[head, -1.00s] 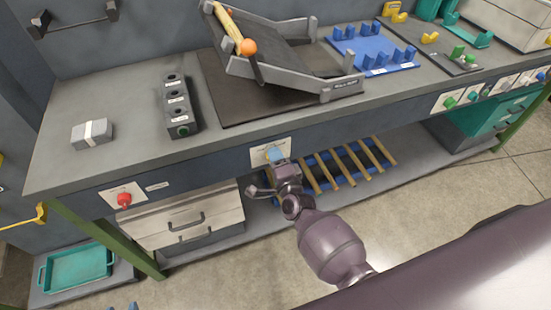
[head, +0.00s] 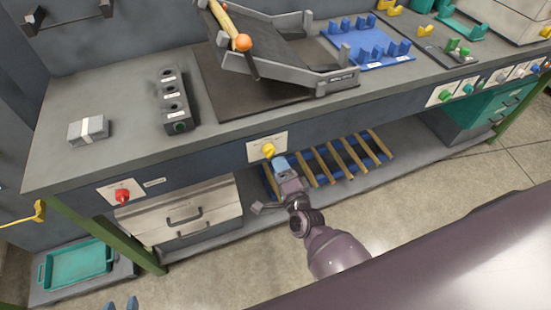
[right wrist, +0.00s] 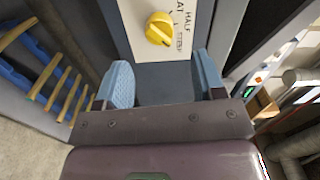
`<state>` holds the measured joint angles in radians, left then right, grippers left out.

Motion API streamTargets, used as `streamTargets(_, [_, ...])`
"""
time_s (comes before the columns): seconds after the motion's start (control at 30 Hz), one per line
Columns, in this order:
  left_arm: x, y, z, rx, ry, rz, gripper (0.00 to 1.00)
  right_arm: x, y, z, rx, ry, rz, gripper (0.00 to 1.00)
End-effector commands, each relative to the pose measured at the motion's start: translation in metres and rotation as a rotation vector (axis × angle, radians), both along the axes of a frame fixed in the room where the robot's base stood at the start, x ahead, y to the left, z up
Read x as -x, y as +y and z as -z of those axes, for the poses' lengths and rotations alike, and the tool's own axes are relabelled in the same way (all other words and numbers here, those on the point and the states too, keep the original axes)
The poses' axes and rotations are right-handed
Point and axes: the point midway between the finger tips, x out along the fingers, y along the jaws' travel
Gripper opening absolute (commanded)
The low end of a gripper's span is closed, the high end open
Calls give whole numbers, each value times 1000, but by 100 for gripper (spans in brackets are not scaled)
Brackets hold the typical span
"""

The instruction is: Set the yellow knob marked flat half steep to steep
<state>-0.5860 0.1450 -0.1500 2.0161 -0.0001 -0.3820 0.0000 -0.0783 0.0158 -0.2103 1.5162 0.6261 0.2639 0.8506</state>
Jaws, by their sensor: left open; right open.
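The yellow knob (head: 268,150) sits on a white plate on the bench's front panel. The right wrist view shows the knob (right wrist: 160,28) close up, with HALF, STEEP and part of FLAT printed beside it; I cannot tell surely which mark it points at. My right gripper (head: 281,165) is just below and in front of the knob. Its blue fingers are spread and empty in the right wrist view (right wrist: 163,82), apart from the knob. My left gripper (head: 121,304) shows only its two separated blue fingertips at the bottom edge, far from the knob.
A red knob (head: 122,196) is on the panel at left, and green, blue and white knobs (head: 446,95) at right. A tilted grey chute (head: 285,55) stands on the bench above. A slatted blue rack (head: 330,160) lies below, behind my right gripper.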

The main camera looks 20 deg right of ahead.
Motion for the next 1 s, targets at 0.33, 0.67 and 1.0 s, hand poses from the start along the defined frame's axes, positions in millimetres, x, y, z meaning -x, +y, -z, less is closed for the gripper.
streamTargets(0.33, [1, 0, 0, 0, 2, -2, 43, 39, -2, 0, 0, 1, 0, 63])
streamTargets(0.67, [2, 0, 0, 0, 3, -2, 43, 42, -2, 0, 0, 0, 0, 63])
streamTargets(1.0, [2, 0, 0, 0, 3, -2, 43, 42, -2, 0, 5, 0, 0, 63])
